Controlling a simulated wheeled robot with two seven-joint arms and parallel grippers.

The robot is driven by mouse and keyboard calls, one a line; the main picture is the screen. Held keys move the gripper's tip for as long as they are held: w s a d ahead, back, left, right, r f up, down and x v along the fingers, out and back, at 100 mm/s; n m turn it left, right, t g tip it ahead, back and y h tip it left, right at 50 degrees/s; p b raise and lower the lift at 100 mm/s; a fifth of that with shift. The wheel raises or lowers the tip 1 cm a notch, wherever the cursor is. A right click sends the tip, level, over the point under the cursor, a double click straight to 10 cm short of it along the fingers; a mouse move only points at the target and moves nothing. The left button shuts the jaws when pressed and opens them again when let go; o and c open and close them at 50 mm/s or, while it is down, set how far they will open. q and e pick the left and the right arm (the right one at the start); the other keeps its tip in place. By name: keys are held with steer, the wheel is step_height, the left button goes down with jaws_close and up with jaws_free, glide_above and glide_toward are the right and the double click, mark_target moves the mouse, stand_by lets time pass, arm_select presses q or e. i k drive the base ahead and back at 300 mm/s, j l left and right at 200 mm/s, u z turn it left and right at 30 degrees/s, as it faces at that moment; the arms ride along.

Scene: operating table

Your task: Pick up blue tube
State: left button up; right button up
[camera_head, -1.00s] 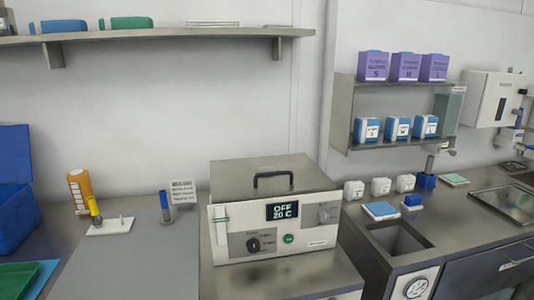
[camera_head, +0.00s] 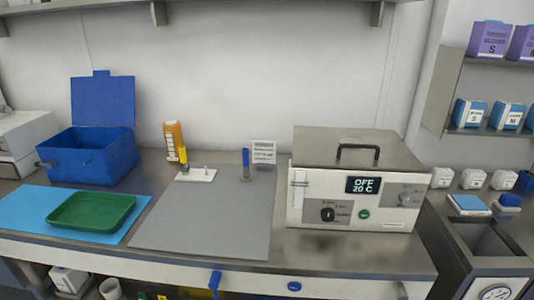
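The blue tube (camera_head: 245,157) stands upright at the back right of the grey mat (camera_head: 215,220), its lower end in a small grey holder (camera_head: 248,173). Neither of my grippers shows in the head view.
A white box device (camera_head: 330,213) reading OFF 20 C stands right of the mat. A green tray (camera_head: 92,212) and an open blue box (camera_head: 92,160) are at left. The mat's front is clear.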

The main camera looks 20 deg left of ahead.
mark_target(245, 151)
steer(key=i+j+u, duration=0.1)
steer(key=u, duration=0.3)
steer(key=i+j+u, duration=0.15)
steer(key=j+u, duration=0.2)
steer(key=i+u, duration=0.2)
steer(key=u, duration=0.2)
steer(key=i+j+u, duration=0.15)
steer(key=u, duration=0.2)
